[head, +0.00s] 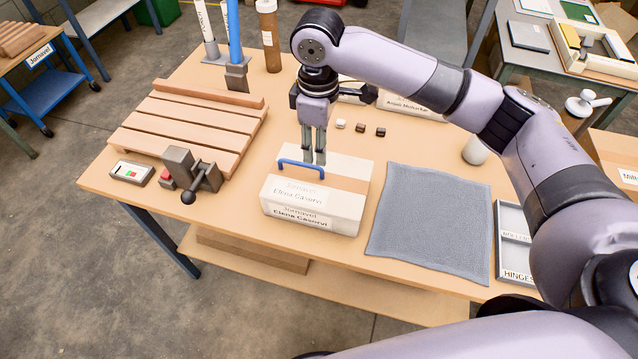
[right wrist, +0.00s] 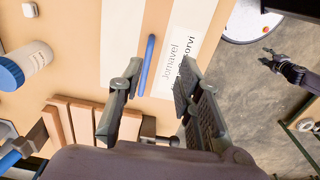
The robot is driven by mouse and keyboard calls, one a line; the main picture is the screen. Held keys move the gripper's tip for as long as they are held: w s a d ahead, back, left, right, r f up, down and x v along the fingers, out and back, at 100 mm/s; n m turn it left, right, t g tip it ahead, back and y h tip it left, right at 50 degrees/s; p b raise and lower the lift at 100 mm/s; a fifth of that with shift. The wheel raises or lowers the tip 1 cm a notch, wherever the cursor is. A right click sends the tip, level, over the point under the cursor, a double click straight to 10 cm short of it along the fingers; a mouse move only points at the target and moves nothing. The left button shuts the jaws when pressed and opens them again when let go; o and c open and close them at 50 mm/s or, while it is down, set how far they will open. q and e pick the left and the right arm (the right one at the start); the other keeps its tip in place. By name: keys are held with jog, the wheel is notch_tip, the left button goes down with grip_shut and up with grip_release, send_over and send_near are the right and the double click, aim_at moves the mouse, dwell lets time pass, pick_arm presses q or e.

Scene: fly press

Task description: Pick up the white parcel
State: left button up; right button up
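The white parcel (head: 340,205) is a box with a tan tape band, a blue strap handle on top and "Jornavel" labels. It sits on the bench near the front edge. My right gripper (head: 314,158) points down over it, fingers apart and empty. In the right wrist view the blue handle (right wrist: 147,64) lies between the open fingers (right wrist: 157,75), nearer the left finger. The parcel's labelled top (right wrist: 178,60) shows beyond them. The remaining gap above the handle is hard to judge. A small dark gripper, apparently my left (right wrist: 277,64), hangs over the floor with its fingers seemingly apart.
A slatted wooden bed (head: 185,130) and a small clamp (head: 190,172) stand left of the parcel. A grey cloth (head: 430,220) lies close on its right, then a hinge tray (head: 513,245). Small blocks (head: 360,128) and a white jar (head: 474,152) are behind.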

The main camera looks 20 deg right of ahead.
aim_at(318, 167)
jog(key=f, duration=0.1)
jog(key=w+f, duration=0.1)
jog(key=f, duration=0.1)
jog(key=shift+f, duration=0.2)
jog(key=shift+f+p, duration=0.35)
jog(key=shift+f, duration=0.25)
jog(key=shift+d+f, duration=0.1)
jog(key=shift+f, duration=0.1)
jog(key=f, duration=0.1)
jog(key=f+p, duration=0.1)
jog(key=f, duration=0.1)
jog(key=f+p, duration=0.1)
jog(key=shift+w+d+f, duration=0.2)
jog(key=shift+w+f, duration=0.05)
jog(key=shift+f, duration=0.1)
jog(key=c, duration=0.5)
grip_shut()
pick_arm(q)
jog(key=shift+t, duration=0.3)
jog(key=w+r, duration=0.1)
jog(key=w, duration=0.1)
jog(key=w+r, duration=0.2)
jog(key=shift+w+d, duration=0.15)
jog(key=shift+s, duration=0.25)
pick_arm(e)
jog(key=shift+w+r, duration=0.1)
